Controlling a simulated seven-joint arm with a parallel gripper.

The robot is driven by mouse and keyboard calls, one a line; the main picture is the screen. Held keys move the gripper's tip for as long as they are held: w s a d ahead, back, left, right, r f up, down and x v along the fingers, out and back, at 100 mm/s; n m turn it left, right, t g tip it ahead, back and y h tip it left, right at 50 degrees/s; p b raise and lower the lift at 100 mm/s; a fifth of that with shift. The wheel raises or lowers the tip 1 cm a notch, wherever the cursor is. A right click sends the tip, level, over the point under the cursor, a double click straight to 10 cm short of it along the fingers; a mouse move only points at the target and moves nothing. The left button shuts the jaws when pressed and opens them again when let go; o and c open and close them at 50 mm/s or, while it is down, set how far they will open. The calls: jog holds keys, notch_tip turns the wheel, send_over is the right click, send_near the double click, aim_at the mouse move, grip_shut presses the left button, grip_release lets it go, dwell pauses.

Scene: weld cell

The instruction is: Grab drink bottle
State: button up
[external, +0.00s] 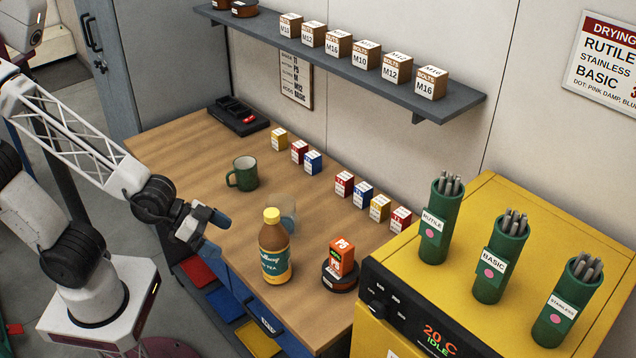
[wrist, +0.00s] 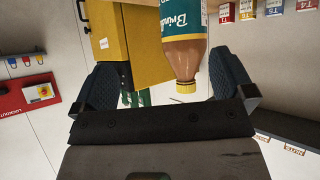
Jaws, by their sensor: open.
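The drink bottle (external: 275,247) stands upright on the workbench near its front edge. It has a brown body, a teal label and a yellow cap. My gripper (external: 217,235) is to the left of the bottle, open and empty, with a gap between them. In the wrist view the bottle (wrist: 184,38) appears upside down, between the lines of my two open fingers (wrist: 163,65) and closer to the right-hand one. Its lower part is cut off by the frame's top edge.
A clear glass (external: 287,212) stands just behind the bottle. An orange box on a dark round base (external: 341,262) is to its right, and a green mug (external: 243,174) is behind left. Small boxes line the wall. The yellow oven (external: 480,240) bounds the bench's right end.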

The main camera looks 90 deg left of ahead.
aim_at(274, 240)
jog(key=w+a+f+n+t+y, duration=0.1)
jog(key=w+a+f+t+y, duration=0.1)
jog(key=w+t, duration=0.3)
jog(key=shift+w+f+n+t+y, duration=0.3)
jog(key=shift+f+t+y, duration=0.5)
jog(key=shift+f+t, duration=0.15)
jog(key=shift+w+r, duration=0.1)
jog(key=shift+w, duration=0.05)
jog(key=shift+w+a, duration=0.2)
jog(key=shift+w, duration=0.95)
jog(key=shift+w+a, duration=0.2)
jog(key=shift+w, duration=1.1)
jog(key=shift+w+a, duration=0.2)
jog(key=shift+w, duration=1.05)
